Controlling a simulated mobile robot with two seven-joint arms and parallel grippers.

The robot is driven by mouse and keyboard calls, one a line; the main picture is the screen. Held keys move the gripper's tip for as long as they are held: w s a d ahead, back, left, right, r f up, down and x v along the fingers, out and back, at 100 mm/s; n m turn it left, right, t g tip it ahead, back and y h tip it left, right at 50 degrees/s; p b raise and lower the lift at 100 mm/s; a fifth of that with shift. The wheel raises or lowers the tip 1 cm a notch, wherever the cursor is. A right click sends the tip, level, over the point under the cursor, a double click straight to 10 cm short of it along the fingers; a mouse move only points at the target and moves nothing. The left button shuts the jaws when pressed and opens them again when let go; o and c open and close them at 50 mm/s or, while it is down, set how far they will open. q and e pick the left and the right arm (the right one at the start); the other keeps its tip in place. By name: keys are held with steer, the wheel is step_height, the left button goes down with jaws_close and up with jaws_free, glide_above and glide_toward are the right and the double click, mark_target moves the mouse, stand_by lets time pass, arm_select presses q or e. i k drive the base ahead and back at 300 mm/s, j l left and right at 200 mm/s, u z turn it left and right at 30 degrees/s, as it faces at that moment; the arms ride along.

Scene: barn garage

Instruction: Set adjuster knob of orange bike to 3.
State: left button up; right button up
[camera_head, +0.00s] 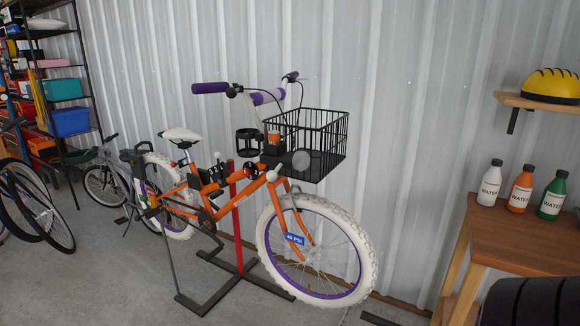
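The orange bike (230,182) stands on a red and black stand, with white tyres, a white seat and purple grips. A small red and black round part (250,170) sits on the frame below the cup holder. I cannot tell which part is the adjuster knob, and no setting number is readable. A blue tag reading about "40 PSI" (295,239) is on the front wheel. Neither of my grippers is in view.
A black wire basket (325,136) juts from the handlebar. A wooden table (515,235) with bottles stands at right, with a black tyre (530,302) in front and a yellow helmet (551,86) above. Other bikes (100,183) and shelves are at left. Floor at front left is clear.

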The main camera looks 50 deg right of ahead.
mark_target(246, 173)
steer(key=z, duration=1.35)
